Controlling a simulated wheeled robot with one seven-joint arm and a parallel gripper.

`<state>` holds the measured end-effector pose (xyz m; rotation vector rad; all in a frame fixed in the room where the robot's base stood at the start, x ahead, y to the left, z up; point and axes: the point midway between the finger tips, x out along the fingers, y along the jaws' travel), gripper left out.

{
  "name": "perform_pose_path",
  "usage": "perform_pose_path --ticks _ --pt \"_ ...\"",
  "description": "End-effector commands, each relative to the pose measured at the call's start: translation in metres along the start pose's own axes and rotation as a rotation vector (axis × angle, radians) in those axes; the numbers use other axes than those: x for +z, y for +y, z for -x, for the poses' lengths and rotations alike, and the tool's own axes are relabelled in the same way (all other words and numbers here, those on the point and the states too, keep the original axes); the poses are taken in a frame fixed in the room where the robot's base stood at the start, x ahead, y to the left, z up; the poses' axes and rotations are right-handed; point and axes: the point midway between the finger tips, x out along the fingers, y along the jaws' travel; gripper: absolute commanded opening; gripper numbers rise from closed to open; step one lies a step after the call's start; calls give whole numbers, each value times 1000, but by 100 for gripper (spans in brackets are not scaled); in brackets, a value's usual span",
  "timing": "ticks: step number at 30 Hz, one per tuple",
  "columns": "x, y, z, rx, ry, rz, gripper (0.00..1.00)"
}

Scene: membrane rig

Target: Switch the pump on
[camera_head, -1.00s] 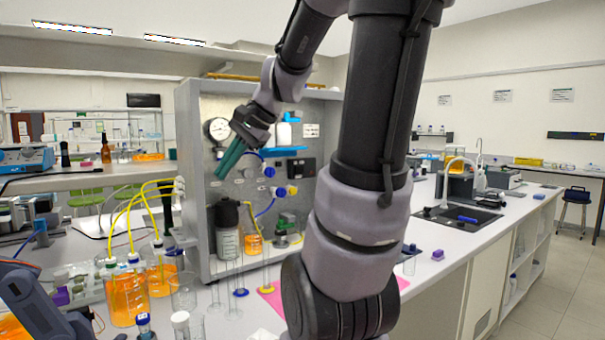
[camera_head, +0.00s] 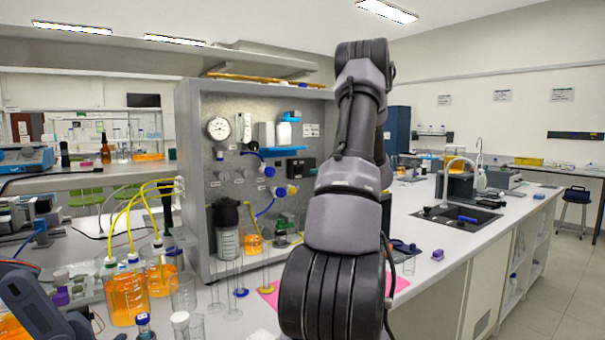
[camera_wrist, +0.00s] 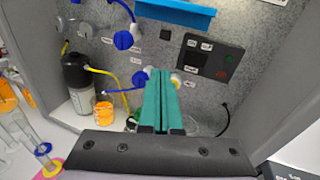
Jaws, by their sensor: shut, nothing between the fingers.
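A dark control box (camera_wrist: 210,60) is on the grey panel, upper right of centre in the wrist view. It has pale labels, a small red spot and a darker button, too small to read. The same box (camera_head: 302,168) shows in the head view, partly next to my arm. My gripper (camera_wrist: 163,73) has teal fingers pressed together and empty. In the wrist view its tips appear left of and below the box; I cannot tell the gap to the panel. In the head view my gripper is hidden behind my arm. A small green pump-like unit (camera_head: 283,232) stands low on the rig.
Blue valve knobs (camera_wrist: 123,40) and a blue shelf (camera_wrist: 175,13) stick out from the panel. A dark-capped bottle (camera_wrist: 78,80) and an orange beaker (camera_wrist: 104,110) stand at its foot. Glass cylinders (camera_head: 233,290) and orange bottles (camera_head: 127,295) crowd the bench front left.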

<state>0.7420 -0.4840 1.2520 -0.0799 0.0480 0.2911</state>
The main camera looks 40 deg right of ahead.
Motion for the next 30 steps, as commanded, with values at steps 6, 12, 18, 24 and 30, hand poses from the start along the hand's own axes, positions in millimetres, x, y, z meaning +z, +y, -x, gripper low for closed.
perform_pose_path --ticks 6,12,18,24,30 --pt "-21 -40 22 -98 -52 -72 0" --pt "-22 -43 24 -105 -57 -77 0" --pt "-22 -43 22 -103 -56 -76 0" --pt "-21 -44 0 -100 -56 -75 0" --pt "-19 -48 -42 -99 -55 -74 0"
